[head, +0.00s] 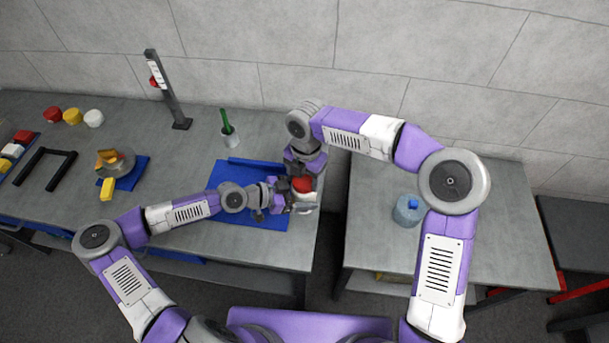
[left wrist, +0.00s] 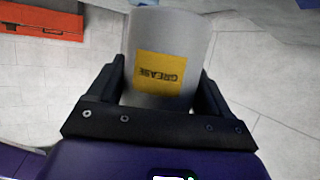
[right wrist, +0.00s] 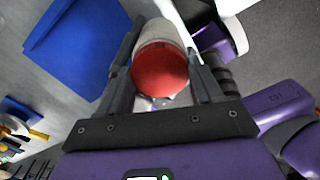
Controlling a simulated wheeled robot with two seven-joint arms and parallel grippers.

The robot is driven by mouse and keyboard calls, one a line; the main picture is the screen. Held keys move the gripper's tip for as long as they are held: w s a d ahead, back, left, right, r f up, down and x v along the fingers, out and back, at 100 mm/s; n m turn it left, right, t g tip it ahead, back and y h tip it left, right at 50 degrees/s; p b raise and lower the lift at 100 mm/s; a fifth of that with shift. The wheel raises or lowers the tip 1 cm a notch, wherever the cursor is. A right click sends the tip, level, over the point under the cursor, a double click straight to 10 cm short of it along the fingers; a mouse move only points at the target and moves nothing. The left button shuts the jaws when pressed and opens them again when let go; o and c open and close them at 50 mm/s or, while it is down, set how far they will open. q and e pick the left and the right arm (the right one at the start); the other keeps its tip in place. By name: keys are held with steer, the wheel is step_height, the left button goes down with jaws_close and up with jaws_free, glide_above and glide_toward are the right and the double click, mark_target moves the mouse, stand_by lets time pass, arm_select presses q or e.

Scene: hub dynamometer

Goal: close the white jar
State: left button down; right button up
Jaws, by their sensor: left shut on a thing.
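The white jar (head: 306,203) with a yellow GREASE label is at the right end of the left bench. My left gripper (head: 284,196) is shut on its side, and in the left wrist view the jar (left wrist: 170,45) fills the space between the fingers. A red lid (head: 303,184) is at the jar's mouth. In the right wrist view the red lid (right wrist: 160,70) lies between the fingers of my right gripper (right wrist: 162,65), with the white jar body behind it. I cannot tell whether those fingers press on the lid or whether the lid is fully seated.
A blue mat (head: 225,178) lies beside the jar. A green item stands in a cup (head: 229,136) behind it. A post (head: 165,90), red, yellow and white round pieces (head: 73,116) and a black frame (head: 44,172) are farther left. A blue-topped container (head: 408,211) stands on the right bench.

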steer(key=c, duration=0.4)
steer(key=m, duration=1.6)
steer(key=o, duration=1.2)
